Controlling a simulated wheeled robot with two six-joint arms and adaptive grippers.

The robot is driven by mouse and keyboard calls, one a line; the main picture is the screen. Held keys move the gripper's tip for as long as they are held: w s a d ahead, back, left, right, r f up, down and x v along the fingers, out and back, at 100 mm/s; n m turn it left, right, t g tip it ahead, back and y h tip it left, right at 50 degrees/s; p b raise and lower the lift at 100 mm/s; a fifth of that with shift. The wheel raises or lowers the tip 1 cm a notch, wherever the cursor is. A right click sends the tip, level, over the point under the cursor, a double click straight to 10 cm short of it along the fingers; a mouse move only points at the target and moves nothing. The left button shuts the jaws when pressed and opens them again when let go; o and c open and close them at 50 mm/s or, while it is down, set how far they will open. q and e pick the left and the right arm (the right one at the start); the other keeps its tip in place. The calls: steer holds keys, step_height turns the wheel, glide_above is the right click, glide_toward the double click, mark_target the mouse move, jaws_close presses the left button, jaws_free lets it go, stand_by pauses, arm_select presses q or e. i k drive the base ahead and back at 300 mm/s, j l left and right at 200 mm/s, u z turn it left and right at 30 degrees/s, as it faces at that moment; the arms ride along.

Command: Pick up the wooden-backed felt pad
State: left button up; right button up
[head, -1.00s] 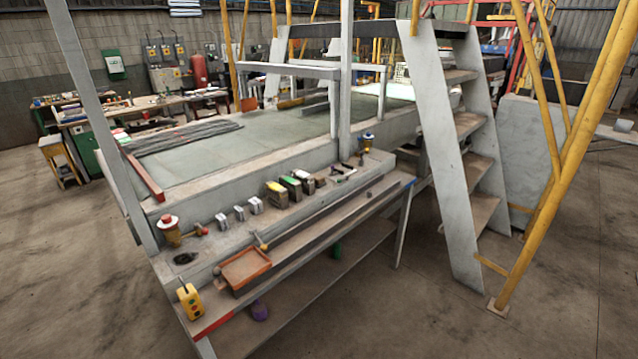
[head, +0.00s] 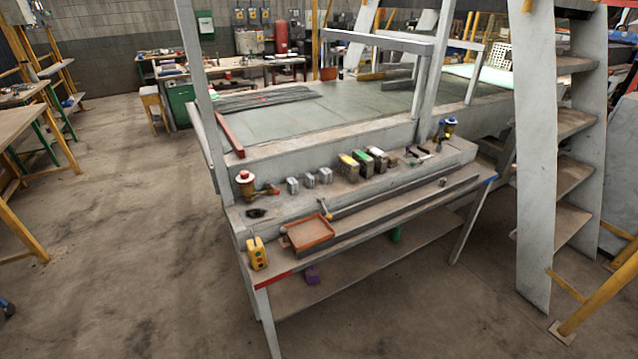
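I cannot single out the wooden-backed felt pad for certain at this size. Several small blocks stand in a row on the ledge of the long grey bench, among them one with a yellow top (head: 347,167), one with a green top (head: 363,162) and one with a red edge (head: 378,157). Small grey metal blocks (head: 309,180) stand left of them. A small dark object (head: 256,213) lies at the ledge's left end. Neither of my grippers shows in the head view.
An orange tray (head: 310,233) and a yellow control box (head: 257,253) are on the bench's lower front ledge (head: 400,217). A red-topped brass valve (head: 246,184) stands at the left end. Grey steps (head: 540,150) stand right. Open floor (head: 130,240) lies left and in front.

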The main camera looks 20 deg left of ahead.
mark_target(393, 161)
steer(key=i+l+u, duration=0.4)
steer(key=i+l, duration=0.25)
steer(key=i, duration=0.25)
steer(key=i+l+u, duration=0.45)
steer(key=i+l, duration=0.35)
steer(key=l, duration=0.1)
